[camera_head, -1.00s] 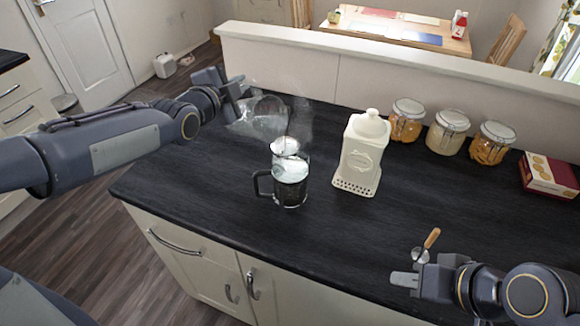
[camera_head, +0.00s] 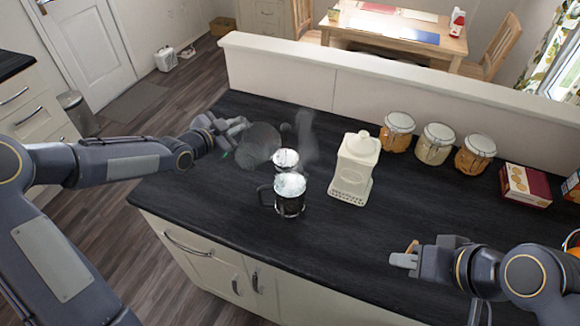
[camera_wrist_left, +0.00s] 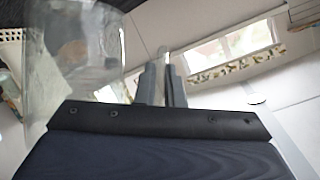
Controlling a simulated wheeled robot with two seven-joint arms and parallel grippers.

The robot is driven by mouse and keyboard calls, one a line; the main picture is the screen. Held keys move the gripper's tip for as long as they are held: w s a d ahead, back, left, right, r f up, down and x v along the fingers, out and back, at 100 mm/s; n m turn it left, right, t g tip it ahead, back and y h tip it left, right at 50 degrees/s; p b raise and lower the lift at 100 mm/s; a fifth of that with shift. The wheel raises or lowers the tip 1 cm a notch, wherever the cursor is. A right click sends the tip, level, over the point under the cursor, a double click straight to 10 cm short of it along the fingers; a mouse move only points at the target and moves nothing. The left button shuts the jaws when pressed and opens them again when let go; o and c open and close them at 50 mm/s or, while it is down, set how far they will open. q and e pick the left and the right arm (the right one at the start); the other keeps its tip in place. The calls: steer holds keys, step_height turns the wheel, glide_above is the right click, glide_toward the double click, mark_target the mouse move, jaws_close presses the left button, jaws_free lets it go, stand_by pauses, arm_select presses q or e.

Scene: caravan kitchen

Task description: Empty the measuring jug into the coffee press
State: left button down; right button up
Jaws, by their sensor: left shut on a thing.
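The measuring jug (camera_head: 260,146) is clear, tilted, and hangs to the left of and behind the coffee press (camera_head: 290,206). My left gripper (camera_head: 238,127) is shut on the jug, which fills the left of the left wrist view (camera_wrist_left: 75,60). Whether the jug holds anything cannot be told. The glass press stands upright on the dark counter, its handle to the left, with a pale round top surface. A pale disc (camera_head: 286,158) shows just behind it. My right gripper (camera_head: 405,258) is low at the right; a brown wooden piece shows by its fingertips, and its jaw state is unclear.
A cream canister (camera_head: 356,170) stands right of the press. Several lidded jars (camera_head: 436,145) and a red box (camera_head: 526,184) line the back right, before a low cream wall (camera_head: 400,90). The counter between canister and right gripper is clear.

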arm_select(q)
steer(key=shift+w+a+f+n+p, duration=0.2)
steer(key=shift+a+f+p, duration=0.05)
steer(key=shift+f+p, duration=0.25)
steer(key=shift+w+a+f+n+p, duration=0.25)
steer(key=shift+f+p, duration=0.1)
steer(key=shift+f, duration=0.1)
steer(key=shift+w+a+f+n+g+h+b, duration=0.35)
steer(key=shift+f+n+b, duration=0.35)
steer(key=shift+f, duration=0.75)
steer(key=shift+w+a+f+n+g+h+b, duration=0.3)
steer(key=shift+w+f+n+g+b, duration=0.2)
steer(key=shift+f+b, duration=0.7)
steer(key=shift+w+a+f+n+g+h+b, duration=0.25)
steer(key=shift+w+a+f+n+g+b, duration=0.25)
steer(key=shift+f, duration=1.15)
steer(key=shift+s+d, duration=0.1)
